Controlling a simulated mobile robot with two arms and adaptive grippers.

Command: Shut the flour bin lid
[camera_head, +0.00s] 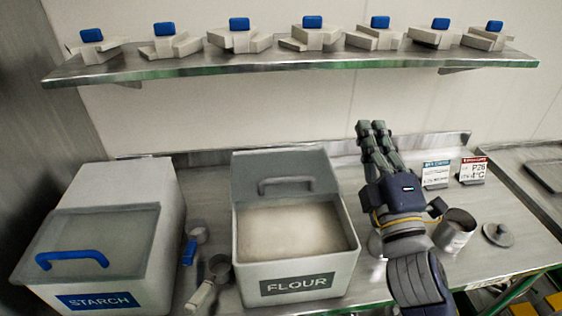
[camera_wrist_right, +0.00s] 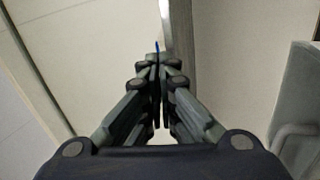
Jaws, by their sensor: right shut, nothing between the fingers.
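The flour bin (camera_head: 296,268) stands on the steel counter with a dark FLOUR label on its front. Its lid (camera_head: 285,170) is up, leaning at the back, with a grey handle across it. Pale flour (camera_head: 290,230) shows inside. My right gripper (camera_head: 374,128) is right of the bin, pointing up and toward the back wall, apart from the lid. In the right wrist view its fingers (camera_wrist_right: 158,75) are together with nothing between them. The lid and handle seem to show at the right edge of that view (camera_wrist_right: 297,140). My left gripper is not in view.
A starch bin (camera_head: 100,240) with a blue handle, its lid down, stands at left. Scoops (camera_head: 205,280) lie between the bins. A metal can (camera_head: 455,232), a small lid (camera_head: 498,234) and two sign cards (camera_head: 472,170) are at right. A shelf (camera_head: 290,65) with several blue-topped parts hangs above.

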